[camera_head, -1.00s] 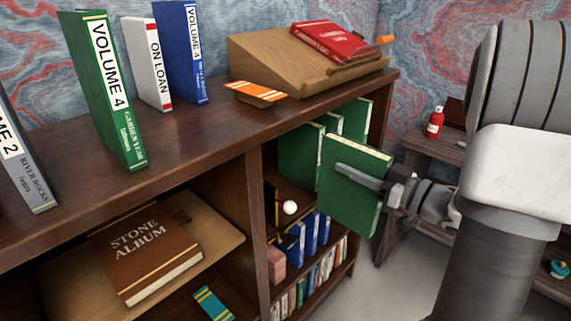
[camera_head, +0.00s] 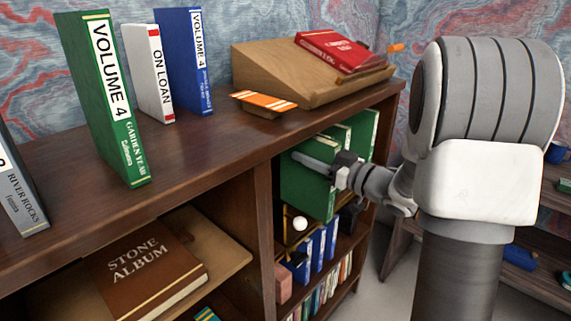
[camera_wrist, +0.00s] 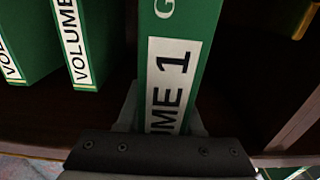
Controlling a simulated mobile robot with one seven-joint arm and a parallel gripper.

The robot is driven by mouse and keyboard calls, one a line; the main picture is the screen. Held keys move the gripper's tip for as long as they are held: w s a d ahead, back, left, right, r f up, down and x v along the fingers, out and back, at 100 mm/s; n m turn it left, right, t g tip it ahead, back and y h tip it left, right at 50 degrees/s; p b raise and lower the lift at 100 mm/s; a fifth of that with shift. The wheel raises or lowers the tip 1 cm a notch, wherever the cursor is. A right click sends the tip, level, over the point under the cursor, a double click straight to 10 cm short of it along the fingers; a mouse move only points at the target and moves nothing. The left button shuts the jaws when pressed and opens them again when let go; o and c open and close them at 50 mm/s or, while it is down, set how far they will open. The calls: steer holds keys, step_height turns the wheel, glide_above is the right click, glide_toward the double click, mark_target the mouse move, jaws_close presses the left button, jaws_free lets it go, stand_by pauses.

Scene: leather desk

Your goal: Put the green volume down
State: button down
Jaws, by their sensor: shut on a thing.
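My gripper (camera_head: 322,167) is shut on a green volume (camera_head: 303,190), one finger lying across its cover. The volume is upright at the upper right compartment of the bookcase. In the wrist view, the held volume's spine (camera_wrist: 180,45) reads "ME 1" between the fingers of my gripper (camera_wrist: 165,120). Other green volumes (camera_head: 361,132) stand in that compartment behind it; in the wrist view two (camera_wrist: 88,40) stand to its left with a gap between. I cannot tell whether the held volume's bottom touches the shelf board (camera_wrist: 245,95).
On the bookcase top (camera_head: 180,155) stand a green Volume 4 (camera_head: 90,75), a white "ON LOAN" book (camera_head: 148,75) and a blue Volume 4 (camera_head: 187,60). The wrist view shows bare shelf right of the held volume.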

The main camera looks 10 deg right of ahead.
mark_target(285, 159)
steer(key=shift+w+a+f+b, duration=0.55)
steer(key=shift+w+a, duration=0.15)
steer(key=shift+w, duration=0.3)
steer(key=shift+w+a+f+b, duration=0.45)
steer(key=shift+w+a+f, duration=0.25)
steer(key=shift+w, duration=0.25)
steer(key=shift+w+a+f+b, duration=0.5)
steer(key=shift+w+a, duration=0.25)
steer(key=shift+w, duration=0.25)
steer(key=shift+f, duration=0.15)
steer(key=c, duration=0.6)
jaws_free()
steer(key=shift+o, duration=0.2)
